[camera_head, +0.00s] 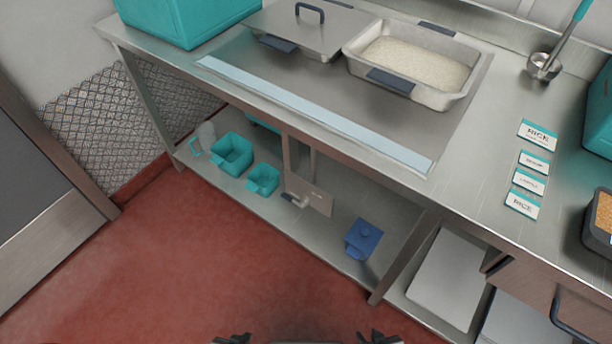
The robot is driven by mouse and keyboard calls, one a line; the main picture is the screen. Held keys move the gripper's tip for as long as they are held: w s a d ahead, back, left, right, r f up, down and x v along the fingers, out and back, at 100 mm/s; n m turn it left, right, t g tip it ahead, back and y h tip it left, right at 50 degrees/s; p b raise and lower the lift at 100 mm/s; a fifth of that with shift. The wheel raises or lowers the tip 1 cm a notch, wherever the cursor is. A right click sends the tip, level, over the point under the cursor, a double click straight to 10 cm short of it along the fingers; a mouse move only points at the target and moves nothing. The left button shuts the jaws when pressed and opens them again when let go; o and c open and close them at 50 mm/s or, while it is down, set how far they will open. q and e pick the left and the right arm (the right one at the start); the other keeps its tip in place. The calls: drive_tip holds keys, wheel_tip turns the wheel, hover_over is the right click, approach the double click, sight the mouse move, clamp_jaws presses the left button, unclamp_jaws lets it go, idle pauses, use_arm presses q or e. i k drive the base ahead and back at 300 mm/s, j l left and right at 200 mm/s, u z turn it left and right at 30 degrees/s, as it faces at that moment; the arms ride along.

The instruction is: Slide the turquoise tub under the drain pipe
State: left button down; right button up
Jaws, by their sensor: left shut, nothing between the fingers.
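Two open turquoise tubs stand side by side on the lower shelf under the counter: a larger tub (232,155) and a smaller tub (263,180) to its right. A short drain pipe (298,200) with a dark part sticks out from a metal panel to the right of the smaller tub. Neither tub is under the pipe. My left gripper (232,339) shows only its tip at the bottom edge, shut and empty, far from the tubs. My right gripper (378,338) is also cut off at the bottom edge, and its opening is unclear.
The counter edge overhangs the shelf. A rice pan (413,65) sits on the counter. The red floor (190,270) in front is clear.

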sight(263, 180)
drive_tip(key=i+j+z, duration=0.1)
drive_tip(key=j+z, duration=0.85)
drive_tip(key=j, duration=0.25)
